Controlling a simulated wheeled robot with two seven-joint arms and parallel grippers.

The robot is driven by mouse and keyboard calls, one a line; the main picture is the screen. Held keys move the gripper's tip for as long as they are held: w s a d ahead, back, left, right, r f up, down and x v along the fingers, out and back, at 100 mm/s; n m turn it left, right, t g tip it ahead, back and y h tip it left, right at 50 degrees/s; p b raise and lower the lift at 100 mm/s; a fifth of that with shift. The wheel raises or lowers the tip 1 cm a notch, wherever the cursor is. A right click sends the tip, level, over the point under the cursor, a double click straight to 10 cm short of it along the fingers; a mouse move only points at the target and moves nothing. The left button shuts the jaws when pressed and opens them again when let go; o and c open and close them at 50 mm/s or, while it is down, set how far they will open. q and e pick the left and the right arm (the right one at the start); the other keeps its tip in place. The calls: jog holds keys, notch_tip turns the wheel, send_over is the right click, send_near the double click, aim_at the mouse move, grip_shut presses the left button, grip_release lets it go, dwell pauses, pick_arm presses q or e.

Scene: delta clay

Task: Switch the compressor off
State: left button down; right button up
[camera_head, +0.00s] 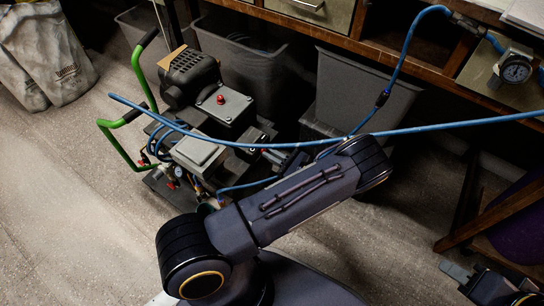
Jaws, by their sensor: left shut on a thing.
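The compressor (190,78) stands on the floor left of centre, with a black motor, green handles and blue hoses. A red button (221,99) sits on top of its grey box (224,107). My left arm reaches up from the bottom and bends back toward the compressor. My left gripper (270,153) is at the compressor's right side, below and right of the red button, apart from it. It is shut on a small part there, which its own fingers and the shadow hide. My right gripper (458,272) shows partly at the bottom right, away from the compressor.
A blue hose (420,130) crosses above my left arm; another rises to a pressure gauge (515,70) on the bench. Grey bins (360,92) stand under the wooden bench (345,38). The floor (70,215) at left is clear.

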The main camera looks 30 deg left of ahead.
pick_arm(q)
jog(key=n+b, duration=0.2)
jog(key=n, duration=0.5)
jog(key=shift+a+r+n, duration=0.1)
jog(key=shift+n, duration=0.6)
jog(key=c, duration=1.5)
grip_release()
jog(key=shift+s, duration=0.1)
jog(key=shift+s+d+p, duration=0.15)
jog(key=shift+d+p, duration=0.2)
jog(key=shift+d, duration=1.6)
jog(key=shift+s+d+p, duration=0.15)
jog(key=shift+d+p, duration=0.2)
jog(key=shift+d, duration=1.55)
